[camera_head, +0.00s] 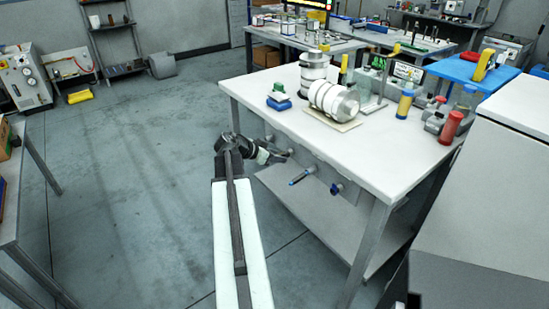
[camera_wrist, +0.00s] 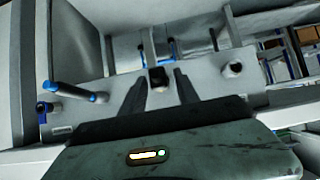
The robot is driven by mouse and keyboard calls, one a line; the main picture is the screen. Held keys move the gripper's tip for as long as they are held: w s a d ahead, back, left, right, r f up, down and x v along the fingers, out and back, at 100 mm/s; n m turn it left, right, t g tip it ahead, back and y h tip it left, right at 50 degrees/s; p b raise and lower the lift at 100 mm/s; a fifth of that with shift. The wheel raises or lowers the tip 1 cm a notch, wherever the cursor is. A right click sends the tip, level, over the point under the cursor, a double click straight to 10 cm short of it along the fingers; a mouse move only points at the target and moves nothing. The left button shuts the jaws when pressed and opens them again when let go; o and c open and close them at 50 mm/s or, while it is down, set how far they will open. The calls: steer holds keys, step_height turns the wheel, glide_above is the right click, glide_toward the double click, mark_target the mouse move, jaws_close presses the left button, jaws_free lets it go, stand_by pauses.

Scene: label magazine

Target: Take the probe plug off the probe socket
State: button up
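The bench's front panel (camera_head: 318,166) carries several fittings. In the wrist view a small dark, square-ended fitting (camera_wrist: 158,77) on the panel lies between the tips of my gripper (camera_wrist: 160,82). It may be the probe plug on its socket; I cannot tell where one ends and the other begins. My gripper's fingers are apart, with a visible gap on each side of the fitting. In the head view my gripper (camera_head: 279,156) is close to the panel, and its fingertips are too small to make out.
A blue-tipped rod (camera_head: 303,176) and a blue valve knob (camera_head: 337,188) stick out of the panel; a round knob (camera_wrist: 232,68) is on the fitting's other side. The bench top (camera_head: 400,165) holds white-and-metal cylinders (camera_head: 334,99). Open floor (camera_head: 130,170) lies left.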

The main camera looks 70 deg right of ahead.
jaws_close()
steer(key=shift+w+a, duration=0.1)
steer(key=shift+a, duration=0.05)
steer(key=shift+w+a, duration=0.6)
steer(key=shift+a, duration=0.35)
steer(key=shift+w+a, duration=0.55)
steer(key=shift+a, duration=0.4)
